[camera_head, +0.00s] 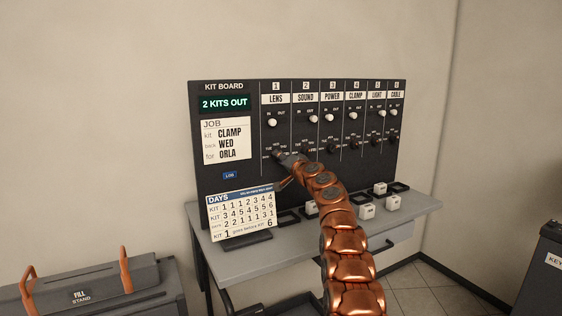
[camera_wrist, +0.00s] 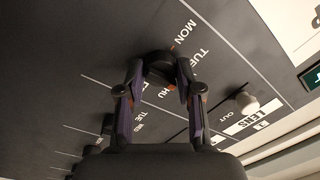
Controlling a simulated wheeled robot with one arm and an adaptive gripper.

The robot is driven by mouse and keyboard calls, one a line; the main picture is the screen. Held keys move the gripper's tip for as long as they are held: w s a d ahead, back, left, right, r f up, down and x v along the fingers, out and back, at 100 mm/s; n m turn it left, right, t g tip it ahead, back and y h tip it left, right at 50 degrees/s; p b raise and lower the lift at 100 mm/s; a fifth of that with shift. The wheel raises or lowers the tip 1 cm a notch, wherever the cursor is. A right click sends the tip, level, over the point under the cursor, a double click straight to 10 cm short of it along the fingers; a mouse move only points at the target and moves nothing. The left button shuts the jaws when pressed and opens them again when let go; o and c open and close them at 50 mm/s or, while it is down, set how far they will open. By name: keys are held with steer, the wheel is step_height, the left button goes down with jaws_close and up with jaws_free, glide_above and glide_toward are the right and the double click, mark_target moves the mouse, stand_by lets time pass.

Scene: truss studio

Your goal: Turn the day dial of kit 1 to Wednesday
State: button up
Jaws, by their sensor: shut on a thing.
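The kit board (camera_head: 230,180) stands upright at the back of a grey table. The kit 1 column, headed LENS (camera_head: 276,99), has a white in/out switch (camera_head: 272,122) with the day dial below it. In the wrist view the black day dial (camera_wrist: 156,57) sits between my two fingers, with MON, TUE and THU printed around it. My gripper (camera_wrist: 160,72) is shut on this dial. I cannot tell which day the dial points to.
A job card (camera_head: 227,141) reads CLAMP, WED, ORLA. A DAYS card (camera_head: 240,212) stands on the table (camera_head: 220,252) in front of the board. Several white blocks (camera_head: 367,211) and black square frames lie to the right. Neighbouring dials (camera_head: 328,147) are close on the right.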

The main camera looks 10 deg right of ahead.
steer(key=shift+m, duration=0.4)
steer(key=o, duration=1.2)
steer(key=shift+c, duration=0.2)
steer(key=shift+s+d+r, duration=0.1)
steer(key=v, duration=1.1)
steer(key=shift+s, duration=0.3)
stand_by(0.4)
